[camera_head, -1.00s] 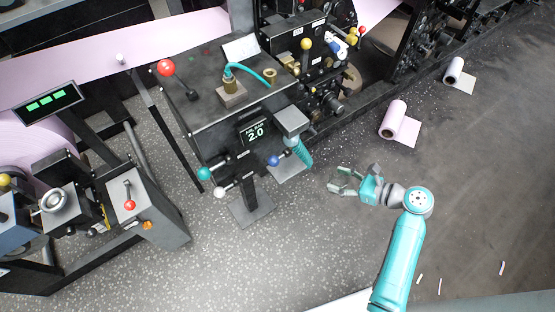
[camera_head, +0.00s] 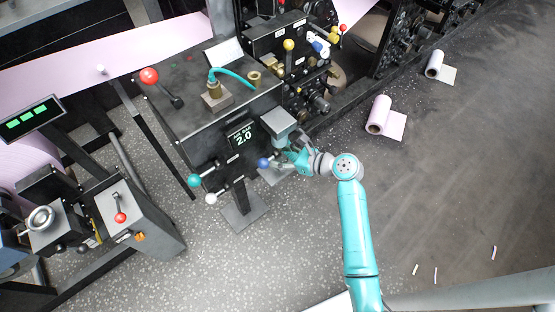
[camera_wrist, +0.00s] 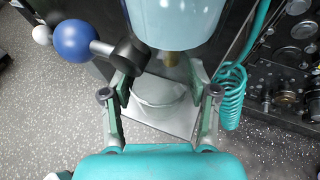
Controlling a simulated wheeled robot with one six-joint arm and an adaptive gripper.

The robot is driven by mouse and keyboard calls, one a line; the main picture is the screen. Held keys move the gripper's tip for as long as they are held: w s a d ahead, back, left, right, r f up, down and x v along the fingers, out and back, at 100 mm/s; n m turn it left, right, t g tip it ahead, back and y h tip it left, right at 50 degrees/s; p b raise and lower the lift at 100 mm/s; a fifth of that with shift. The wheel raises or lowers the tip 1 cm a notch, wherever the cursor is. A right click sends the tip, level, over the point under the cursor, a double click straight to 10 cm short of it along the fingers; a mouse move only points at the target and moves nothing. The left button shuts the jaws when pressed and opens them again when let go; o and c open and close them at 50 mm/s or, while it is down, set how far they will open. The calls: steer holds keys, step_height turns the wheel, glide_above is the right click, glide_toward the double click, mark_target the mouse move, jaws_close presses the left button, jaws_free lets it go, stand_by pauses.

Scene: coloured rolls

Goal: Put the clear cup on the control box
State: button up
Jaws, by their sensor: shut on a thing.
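The clear cup (camera_wrist: 158,98) is see-through and looks upright in the wrist view, over a pale square plate (camera_wrist: 150,132). A finger of my gripper (camera_wrist: 160,92) stands on each side of it, and the gripper is shut on the cup. A brass nozzle and a light-blue cylinder (camera_wrist: 175,20) are just above and beyond the cup. In the head view my gripper (camera_head: 285,150) is under a grey box at the machine's front, and the cup cannot be made out there. The control box (camera_head: 205,75) is the dark cabinet with the "2.0" display.
A blue ball lever (camera_wrist: 75,40) is close on the left of my gripper, and a teal coiled hose (camera_wrist: 230,95) on the right. The control box top holds a red-knob lever (camera_head: 150,76) and a brass fitting with teal hose (camera_head: 215,92).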

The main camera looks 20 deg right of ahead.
mark_target(277, 160)
steer(key=shift+w+a, duration=0.35)
steer(key=shift+f, duration=1.8)
steer(key=shift+f, duration=0.15)
steer(key=o, duration=1.3)
steer(key=shift+r, duration=0.2)
steer(key=v, duration=1.2)
steer(key=shift+f, duration=0.1)
